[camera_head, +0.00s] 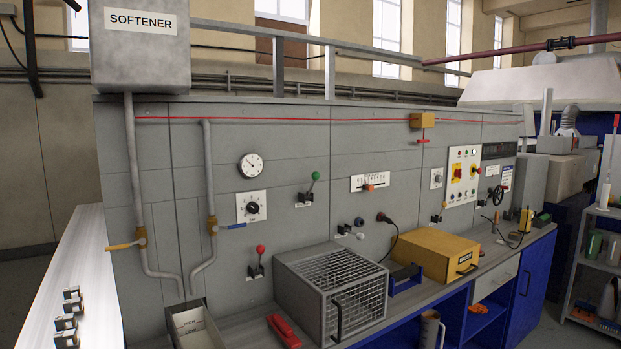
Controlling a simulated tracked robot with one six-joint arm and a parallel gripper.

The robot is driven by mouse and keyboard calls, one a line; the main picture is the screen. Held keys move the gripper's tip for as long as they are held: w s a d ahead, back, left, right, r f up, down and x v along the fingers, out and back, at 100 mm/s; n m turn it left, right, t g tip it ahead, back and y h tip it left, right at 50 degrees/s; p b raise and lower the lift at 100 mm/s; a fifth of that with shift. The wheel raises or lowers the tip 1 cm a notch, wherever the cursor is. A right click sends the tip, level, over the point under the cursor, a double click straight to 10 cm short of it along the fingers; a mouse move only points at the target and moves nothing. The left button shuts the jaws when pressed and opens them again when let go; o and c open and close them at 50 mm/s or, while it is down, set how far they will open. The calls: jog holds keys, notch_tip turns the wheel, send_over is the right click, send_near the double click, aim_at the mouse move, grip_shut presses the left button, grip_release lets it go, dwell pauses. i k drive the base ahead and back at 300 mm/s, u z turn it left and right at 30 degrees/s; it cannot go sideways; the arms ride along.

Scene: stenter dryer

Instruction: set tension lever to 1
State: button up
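Several levers show on the grey panel, and I cannot read which is labelled tension. A lever with a green knob (315,176) leans up to the right at mid panel. A lever with a red knob (261,250) stands nearly upright lower left of it. A lever with a white knob (360,236) points sideways to the right. A slider with an orange handle (368,187) sits on a white scale plate; its marks are too small to read. My gripper is not in view.
A wire cage box (331,290), a yellow case (435,254) and a red tool (283,331) stand on the bench below the panel. A dial knob (252,208), a gauge (251,165) and pipes with yellow and blue valve handles are at the left.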

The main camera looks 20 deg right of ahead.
aim_at(316, 176)
jog(key=z, duration=0.05)
jog(key=i, duration=1)
jog(key=u, duration=0.05)
